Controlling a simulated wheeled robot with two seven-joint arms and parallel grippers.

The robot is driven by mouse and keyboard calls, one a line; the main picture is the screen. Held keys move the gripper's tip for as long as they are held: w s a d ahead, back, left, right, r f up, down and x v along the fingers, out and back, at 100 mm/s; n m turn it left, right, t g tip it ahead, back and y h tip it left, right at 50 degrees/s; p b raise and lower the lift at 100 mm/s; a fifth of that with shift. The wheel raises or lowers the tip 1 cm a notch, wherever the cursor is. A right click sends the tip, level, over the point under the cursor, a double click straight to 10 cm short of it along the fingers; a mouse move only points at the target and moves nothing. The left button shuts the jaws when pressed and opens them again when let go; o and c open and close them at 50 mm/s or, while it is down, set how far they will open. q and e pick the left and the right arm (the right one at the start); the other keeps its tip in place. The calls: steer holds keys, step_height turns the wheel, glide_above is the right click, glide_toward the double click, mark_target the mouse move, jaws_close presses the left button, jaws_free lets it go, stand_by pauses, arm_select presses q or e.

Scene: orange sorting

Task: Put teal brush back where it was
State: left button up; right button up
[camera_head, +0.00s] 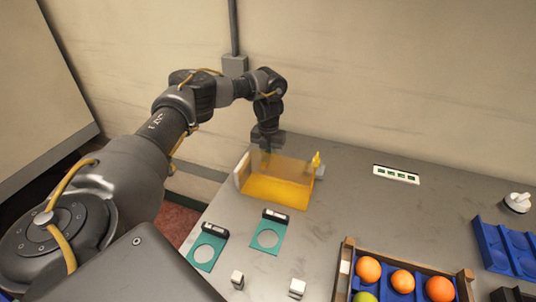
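No teal brush can be made out in this view. My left gripper (268,148) reaches down from above to the back of a yellow see-through box or guard (280,190) on the grey table (340,215). Its fingertips are partly hidden behind or inside the guard, so I cannot tell whether they are open or hold anything. Two teal plates lie in front of the guard, a left one (201,254) and a right one (266,238). Each has a pale round mark and a dark piece at its far end. My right gripper is not in view.
A wooden-edged crate (347,255) at the front holds several oranges (402,281) and a green fruit (364,297). Two small pale blocks (297,288) (237,279) stand left of it. Blue trays (493,255) lie at the right. A white panel (396,175) lies near the wall.

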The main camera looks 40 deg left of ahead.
arm_select(q)
steer(key=shift+f, duration=0.1)
steer(key=o, duration=1.1)
steer(key=shift+c, duration=0.2)
steer(key=o, duration=0.4)
steer(key=shift+r+p, duration=3.45)
steer(key=shift+r, duration=0.6)
